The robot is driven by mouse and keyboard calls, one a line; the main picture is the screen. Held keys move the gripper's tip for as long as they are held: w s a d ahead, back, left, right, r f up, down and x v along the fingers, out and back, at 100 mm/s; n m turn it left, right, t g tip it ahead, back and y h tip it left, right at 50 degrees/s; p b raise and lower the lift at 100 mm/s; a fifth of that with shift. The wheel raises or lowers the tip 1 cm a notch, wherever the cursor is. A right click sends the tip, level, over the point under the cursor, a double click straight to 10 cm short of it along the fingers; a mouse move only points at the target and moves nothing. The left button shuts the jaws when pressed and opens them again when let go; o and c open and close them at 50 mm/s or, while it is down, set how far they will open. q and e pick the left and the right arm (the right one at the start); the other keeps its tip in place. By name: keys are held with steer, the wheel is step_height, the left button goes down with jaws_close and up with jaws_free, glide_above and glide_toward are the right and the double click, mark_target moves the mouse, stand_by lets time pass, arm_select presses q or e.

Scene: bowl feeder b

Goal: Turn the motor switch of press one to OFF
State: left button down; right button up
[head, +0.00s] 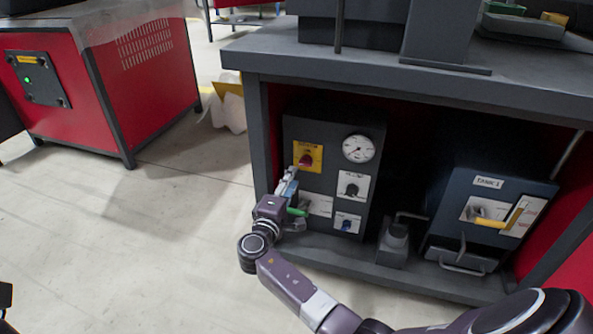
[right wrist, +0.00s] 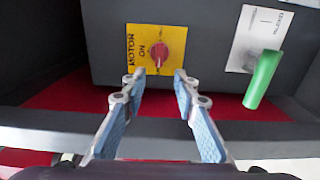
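The motor switch (head: 306,159) is a red knob on a yellow plate, at the upper left of a dark control panel (head: 327,133). In the right wrist view the red knob (right wrist: 163,50) sits on the yellow plate marked MOTOR (right wrist: 134,33), with the word ON beside the knob. My right gripper (right wrist: 159,76) is open; its fingertips are spread either side of the knob's line, just short of the plate, with nothing between them. In the head view the right gripper (head: 290,176) is just below and left of the switch. My left gripper is not in view.
A green lever (right wrist: 263,79) sticks out beside the switch, close to my right gripper. The panel also has a gauge (head: 358,148) and a black knob (head: 351,188). A box marked TANK 1 (head: 452,205) stands right. The grey tabletop (head: 285,55) overhangs the panel.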

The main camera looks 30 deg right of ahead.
steer(key=v, duration=0.5)
steer(key=shift+w, duration=0.1)
stand_by(0.3)
